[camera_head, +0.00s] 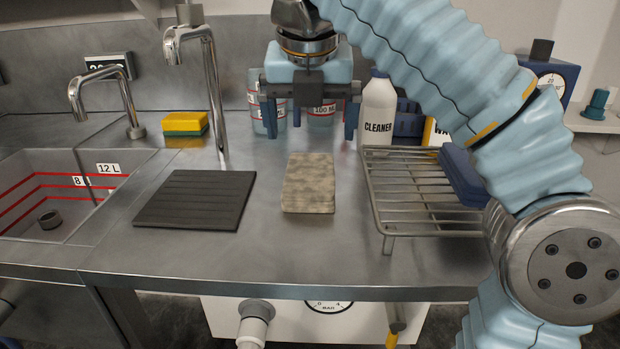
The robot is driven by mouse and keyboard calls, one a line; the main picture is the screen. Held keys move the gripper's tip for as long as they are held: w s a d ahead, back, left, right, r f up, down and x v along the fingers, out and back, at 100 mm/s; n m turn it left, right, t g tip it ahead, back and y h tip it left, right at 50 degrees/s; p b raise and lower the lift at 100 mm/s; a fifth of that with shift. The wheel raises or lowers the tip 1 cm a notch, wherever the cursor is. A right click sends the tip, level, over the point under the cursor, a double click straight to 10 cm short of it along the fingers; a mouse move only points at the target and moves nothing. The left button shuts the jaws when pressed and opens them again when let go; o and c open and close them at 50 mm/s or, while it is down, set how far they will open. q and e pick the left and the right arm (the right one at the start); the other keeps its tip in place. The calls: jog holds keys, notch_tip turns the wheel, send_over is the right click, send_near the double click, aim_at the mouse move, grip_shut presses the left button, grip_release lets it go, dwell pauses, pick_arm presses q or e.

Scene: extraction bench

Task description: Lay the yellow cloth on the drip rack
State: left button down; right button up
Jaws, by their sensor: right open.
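A yellow folded piece (185,121) lies on top of a green one at the back left of the bench, between the two taps. I cannot tell whether the pair is folded cloths or a sponge. The wire drip rack (408,194) stands at the right, with a dark blue folded piece (461,172) on its right part. My right gripper (310,128) is open and empty, fingers pointing down, in front of the beakers, right of the yellow piece and left of the rack. My right arm hides part of the rack's right side. My left gripper is out of view.
A mottled beige pad (309,184) lies mid-bench, with a black ribbed mat (195,200) left of it. A white cleaner bottle (377,112) stands behind the rack. Beakers (267,112) stand at the back. Tall tap (212,90) and sink (50,190) are left.

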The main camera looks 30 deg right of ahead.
send_over(309, 175)
jog(key=s, duration=0.2)
jog(key=f, duration=0.5)
jog(key=shift+a+f, duration=0.1)
jog(key=shift+a, duration=0.3)
jog(key=b+x, duration=0.1)
jog(key=x, duration=0.4)
jog(key=shift+a+f+b, duration=0.15)
jog(key=shift+f+b, duration=0.2)
jog(key=c, duration=0.8)
jog(key=shift+r, duration=0.2)
